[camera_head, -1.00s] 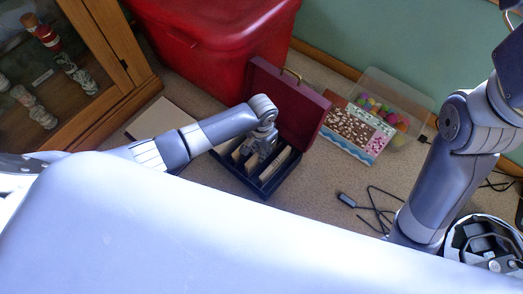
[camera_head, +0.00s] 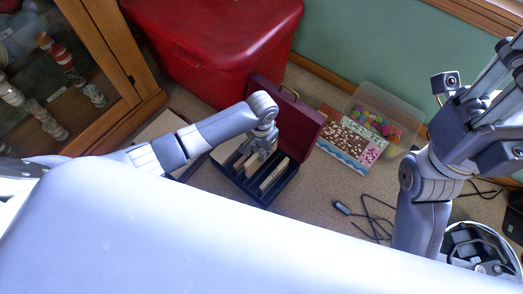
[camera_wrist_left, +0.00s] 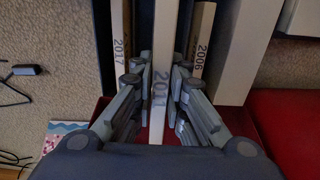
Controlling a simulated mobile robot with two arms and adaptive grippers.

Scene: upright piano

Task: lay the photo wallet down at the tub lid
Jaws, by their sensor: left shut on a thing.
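My left gripper (camera_wrist_left: 160,85) is shut on the photo wallet (camera_wrist_left: 162,75) marked 2011, a narrow cream spine between its fingers. In the head view the left gripper (camera_head: 262,146) is at the dark blue box (camera_head: 283,188) with the open dark red lid (camera_head: 303,123). Wallets marked 2017 (camera_wrist_left: 121,45) and 2006 (camera_wrist_left: 201,48) stand on either side of the held one. Whether the held wallet is clear of the box is hard to tell.
A large red tub (camera_head: 215,50) stands behind the box, and a glass-fronted cabinet (camera_head: 122,105) is at left. A patterned board (camera_head: 350,138) and a clear tub of coloured balls (camera_head: 385,112) are at right. A black cable (camera_head: 365,215) lies on the carpet.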

